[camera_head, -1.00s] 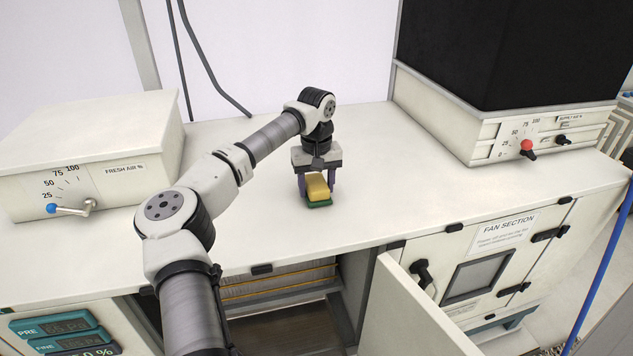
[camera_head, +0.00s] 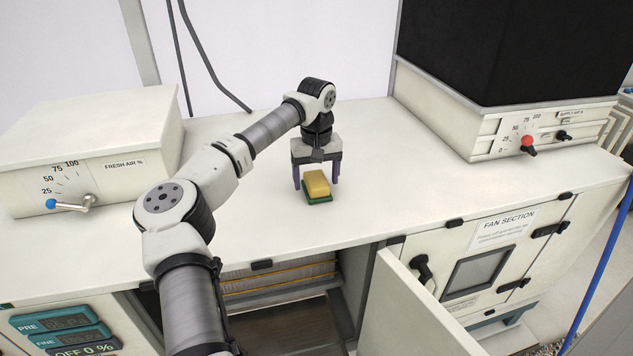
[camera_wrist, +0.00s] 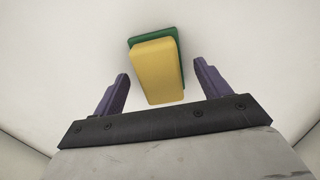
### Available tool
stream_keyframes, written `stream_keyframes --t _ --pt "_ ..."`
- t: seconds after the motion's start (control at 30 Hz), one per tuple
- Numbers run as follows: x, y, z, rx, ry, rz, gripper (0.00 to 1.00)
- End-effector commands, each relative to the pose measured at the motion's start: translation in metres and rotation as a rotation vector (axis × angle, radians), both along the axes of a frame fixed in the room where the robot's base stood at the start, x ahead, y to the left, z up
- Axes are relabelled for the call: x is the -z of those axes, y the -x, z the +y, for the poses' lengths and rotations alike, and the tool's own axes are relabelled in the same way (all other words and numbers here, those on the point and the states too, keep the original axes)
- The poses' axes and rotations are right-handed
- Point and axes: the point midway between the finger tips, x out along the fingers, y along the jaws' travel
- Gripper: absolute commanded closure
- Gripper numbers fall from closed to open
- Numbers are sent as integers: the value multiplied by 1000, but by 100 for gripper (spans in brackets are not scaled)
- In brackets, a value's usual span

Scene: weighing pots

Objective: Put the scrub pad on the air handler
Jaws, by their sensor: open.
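The scrub pad (camera_head: 317,185), a yellow block with a green layer under it, lies flat on the white top of the air handler (camera_head: 250,225). It sits near the front edge, above the open compartment. My gripper (camera_head: 316,183) is open just above and behind the pad, with its purple fingers apart. In the wrist view, the pad (camera_wrist: 158,70) shows between and beyond the two fingertips (camera_wrist: 160,73), with a gap on each side. Nothing is held.
A fresh air box (camera_head: 90,150) with a blue-tipped lever stands at the left. A supply air box (camera_head: 540,130) with a red knob stands at the right under a black duct. An opened door (camera_head: 410,310) hangs in front. The top around the pad is clear.

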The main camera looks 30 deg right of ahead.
Motion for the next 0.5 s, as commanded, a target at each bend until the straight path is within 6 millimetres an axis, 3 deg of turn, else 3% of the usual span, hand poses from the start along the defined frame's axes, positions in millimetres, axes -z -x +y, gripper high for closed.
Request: stream_keyframes --t 0.3,0.5 --pt "-66 0 -1 -1 2 -4 24" --pt "-98 0 -1 -1 3 -2 24"
